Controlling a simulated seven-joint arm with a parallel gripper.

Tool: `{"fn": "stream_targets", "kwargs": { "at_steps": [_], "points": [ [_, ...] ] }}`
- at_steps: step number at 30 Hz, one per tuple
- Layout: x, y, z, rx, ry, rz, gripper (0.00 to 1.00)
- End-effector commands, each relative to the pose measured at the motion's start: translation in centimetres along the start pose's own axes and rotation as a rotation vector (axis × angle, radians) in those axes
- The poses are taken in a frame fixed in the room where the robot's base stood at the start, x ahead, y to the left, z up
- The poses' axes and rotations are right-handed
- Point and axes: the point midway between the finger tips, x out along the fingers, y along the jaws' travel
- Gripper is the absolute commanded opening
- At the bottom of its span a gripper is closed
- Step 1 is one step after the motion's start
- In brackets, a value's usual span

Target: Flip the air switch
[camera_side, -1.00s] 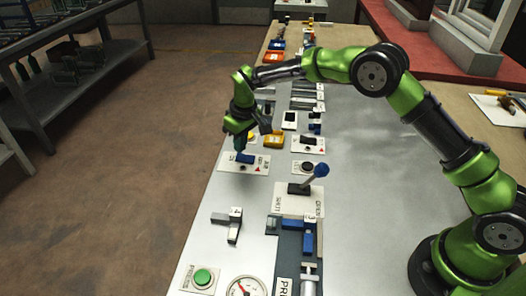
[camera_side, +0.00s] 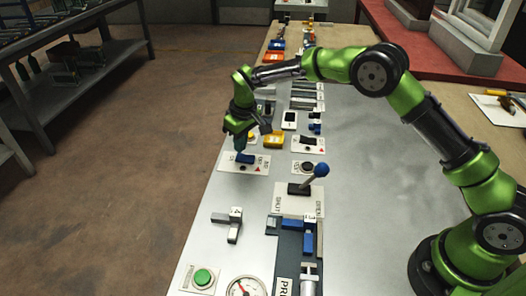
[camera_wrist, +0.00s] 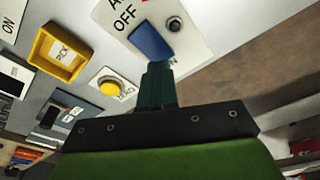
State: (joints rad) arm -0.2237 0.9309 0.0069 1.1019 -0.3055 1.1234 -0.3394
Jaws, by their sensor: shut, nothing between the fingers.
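The air switch is a blue rocker (camera_side: 246,159) on a white plate (camera_side: 231,167) with printed labels and a red triangle, near the panel's left edge in the side view. In the wrist view the blue rocker (camera_wrist: 151,41) sits on its plate beside the word OFF and a dark round knob. My gripper (camera_side: 240,149) points down at the rocker with its fingers together and empty. In the wrist view the fingertips (camera_wrist: 157,66) are at the rocker's near end; I cannot tell whether they touch it.
A yellow button (camera_wrist: 109,87) and a yellow square frame (camera_wrist: 59,51) lie close to the switch. A blue-knobbed lever (camera_side: 321,170) stands to the right on its plate. A green button (camera_side: 202,277) is at the front. The grey panel right of the controls is clear.

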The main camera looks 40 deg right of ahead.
Motion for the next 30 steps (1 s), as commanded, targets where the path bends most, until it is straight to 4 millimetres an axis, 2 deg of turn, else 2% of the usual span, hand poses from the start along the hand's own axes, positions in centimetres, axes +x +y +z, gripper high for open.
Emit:
{"fn": "stream_targets", "kwargs": {
  "at_steps": [30],
  "points": [
    [0.83,0.00,0.13,0.000,-0.001,0.000,0.00]
  ]
}}
